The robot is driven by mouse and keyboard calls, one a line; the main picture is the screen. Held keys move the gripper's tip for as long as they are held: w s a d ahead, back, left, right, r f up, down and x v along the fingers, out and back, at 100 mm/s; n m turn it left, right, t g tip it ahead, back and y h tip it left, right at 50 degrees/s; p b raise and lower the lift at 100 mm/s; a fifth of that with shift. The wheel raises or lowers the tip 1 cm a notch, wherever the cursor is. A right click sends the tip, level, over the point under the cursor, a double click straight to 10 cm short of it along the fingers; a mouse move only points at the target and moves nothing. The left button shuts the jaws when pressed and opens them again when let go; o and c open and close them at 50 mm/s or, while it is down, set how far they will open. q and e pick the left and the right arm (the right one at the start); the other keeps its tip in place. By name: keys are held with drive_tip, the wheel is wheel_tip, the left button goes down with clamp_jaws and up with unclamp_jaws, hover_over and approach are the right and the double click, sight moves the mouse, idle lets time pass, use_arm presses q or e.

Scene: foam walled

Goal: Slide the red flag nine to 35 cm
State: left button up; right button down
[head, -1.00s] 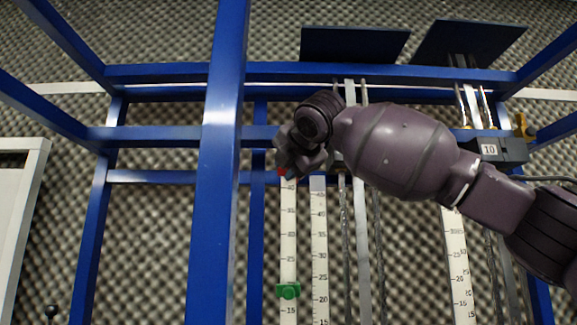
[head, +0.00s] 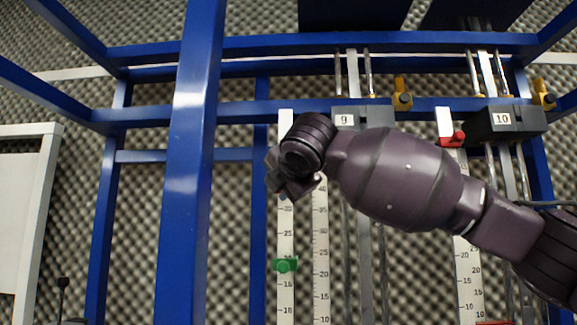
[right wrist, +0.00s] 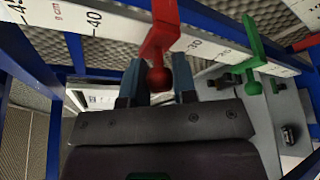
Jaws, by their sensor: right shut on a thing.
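The red flag (right wrist: 160,32) lies across the white scale (right wrist: 110,22) in the right wrist view, between the 40 and 30 marks; it covers the marks under it. Its round red knob (right wrist: 158,77) sits between the fingers of my right gripper (right wrist: 157,86), which is shut on it. In the head view my right gripper (head: 283,187) is over the left white scale (head: 285,225), and its hand hides the red flag. My left gripper is not in view.
A green flag (head: 286,265) sits lower on the same scale, near 20; it shows in the right wrist view (right wrist: 258,48). Another scale (head: 321,260) stands just right. Box 9 (head: 345,120), box 10 (head: 502,119) and another red flag (head: 452,140) are nearby. A blue post (head: 190,180) stands left.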

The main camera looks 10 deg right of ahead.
drive_tip(key=shift+f, duration=0.35)
drive_tip(key=c, duration=0.9)
unclamp_jaws()
drive_tip(key=shift+s, duration=0.1)
drive_tip(key=b+v, duration=0.2)
drive_tip(key=v, duration=0.8)
drive_tip(key=shift+s, duration=0.25)
drive_tip(key=shift+d+r, duration=0.1)
